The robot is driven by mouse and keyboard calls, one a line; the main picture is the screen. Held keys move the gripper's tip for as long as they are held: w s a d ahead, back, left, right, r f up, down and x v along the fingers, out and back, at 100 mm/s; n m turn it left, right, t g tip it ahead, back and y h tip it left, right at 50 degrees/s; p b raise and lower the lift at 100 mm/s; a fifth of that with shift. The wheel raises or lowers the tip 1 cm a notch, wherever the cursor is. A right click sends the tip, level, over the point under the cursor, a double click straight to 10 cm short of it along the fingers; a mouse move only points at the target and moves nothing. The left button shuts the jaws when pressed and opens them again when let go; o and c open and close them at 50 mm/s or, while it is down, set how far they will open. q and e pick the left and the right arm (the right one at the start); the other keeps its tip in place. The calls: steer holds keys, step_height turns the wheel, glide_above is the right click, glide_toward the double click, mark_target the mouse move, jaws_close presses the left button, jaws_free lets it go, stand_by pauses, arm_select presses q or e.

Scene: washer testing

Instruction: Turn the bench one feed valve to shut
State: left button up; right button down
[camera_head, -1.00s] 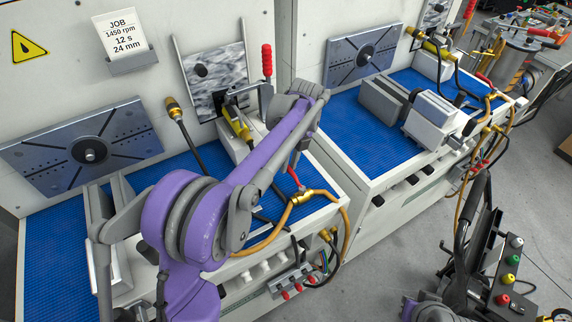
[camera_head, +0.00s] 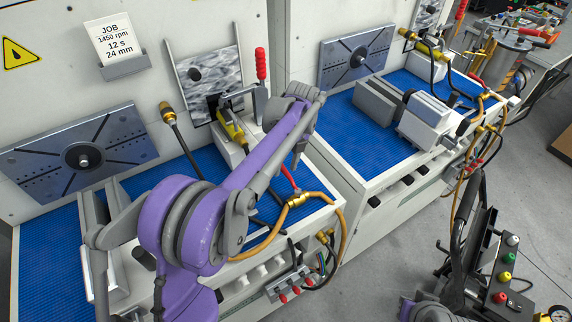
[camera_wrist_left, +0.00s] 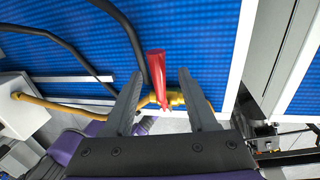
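The bench one feed valve has a brass body (camera_head: 297,200) at the front right corner of the near bench, with a red lever (camera_head: 289,179). In the left wrist view the red lever (camera_wrist_left: 157,68) stands between the two fingers, with the brass body (camera_wrist_left: 175,98) partly behind the right finger. My left gripper (camera_head: 299,160) is just above the valve, pointing down. In the wrist view its fingers (camera_wrist_left: 160,75) are apart, with gaps on both sides of the lever. My right gripper is not in view.
A yellow hose (camera_head: 260,247) and black hoses run near the valve. A red-handled clamp (camera_head: 261,65) stands behind my left arm. Small red-tipped valves (camera_head: 288,290) sit on the bench front. A second bench (camera_head: 385,145) is to the right, across a narrow gap.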

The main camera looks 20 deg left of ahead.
arm_select(q)
steer(key=shift+r, duration=0.1)
step_height(320, 180, up, 10)
steer(key=w+d, duration=0.1)
steer(key=shift+w+d+r+p, duration=0.2)
steer(key=shift+w+p, duration=0.1)
steer(key=shift+p, duration=0.1)
steer(key=shift+s, duration=0.1)
steer(key=s+f+n+t, duration=0.3)
steer(key=s+f+n, duration=0.2)
steer(key=s+n, duration=0.7)
steer(key=s+f+n+t+h, duration=0.1)
steer(key=s+f+n+t, duration=0.3)
steer(key=s+n, duration=0.9)
steer(key=shift+s+f, duration=0.9)
steer(key=shift+s, duration=0.05)
steer(key=shift+d, duration=0.1)
